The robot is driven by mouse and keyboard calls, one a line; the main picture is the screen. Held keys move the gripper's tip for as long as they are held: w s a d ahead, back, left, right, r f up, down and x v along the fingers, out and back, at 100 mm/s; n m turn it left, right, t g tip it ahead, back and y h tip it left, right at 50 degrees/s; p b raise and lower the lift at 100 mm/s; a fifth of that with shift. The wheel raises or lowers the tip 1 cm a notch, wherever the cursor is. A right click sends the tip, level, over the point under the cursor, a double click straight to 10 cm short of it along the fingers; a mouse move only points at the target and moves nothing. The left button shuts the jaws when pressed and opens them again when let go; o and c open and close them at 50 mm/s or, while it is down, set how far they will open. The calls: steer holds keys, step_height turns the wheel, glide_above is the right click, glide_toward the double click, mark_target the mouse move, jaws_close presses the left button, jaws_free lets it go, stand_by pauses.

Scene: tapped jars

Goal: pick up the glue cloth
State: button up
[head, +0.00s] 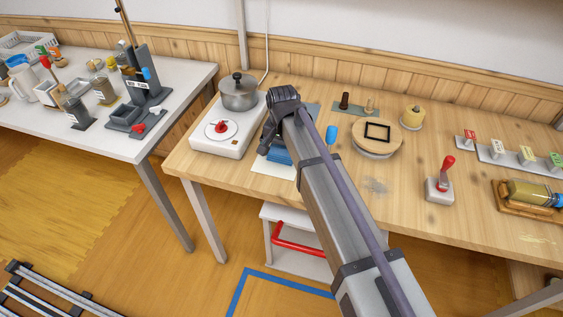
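A folded blue cloth (280,156), which looks like the glue cloth, lies on a pale sheet (264,166) near the front edge of the wooden table. My gripper (267,147) points down at the cloth's left side, and my arm crosses in front of its right side. The fingertips are small and dark, so I cannot tell whether they touch the cloth or how far apart they are.
A white hotplate (204,142) with a lidded pot (238,92) stands left of my gripper. A round wooden turntable (392,139) with a black frame is to the right. A red-handled stamp (440,187) stands farther right.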

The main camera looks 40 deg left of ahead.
mark_target(282, 148)
steer(key=shift+f, duration=0.35)
steer(key=c, duration=0.7)
step_height(282, 148, up, 10)
steer(key=p, duration=1)
steer(key=shift+r+p, duration=0.2)
steer(key=shift+p, duration=0.15)
steer(key=shift+c, duration=0.2)
steer(key=shift+f, duration=0.2)
steer(key=o, duration=0.4)
steer(key=shift+c, duration=1.5)
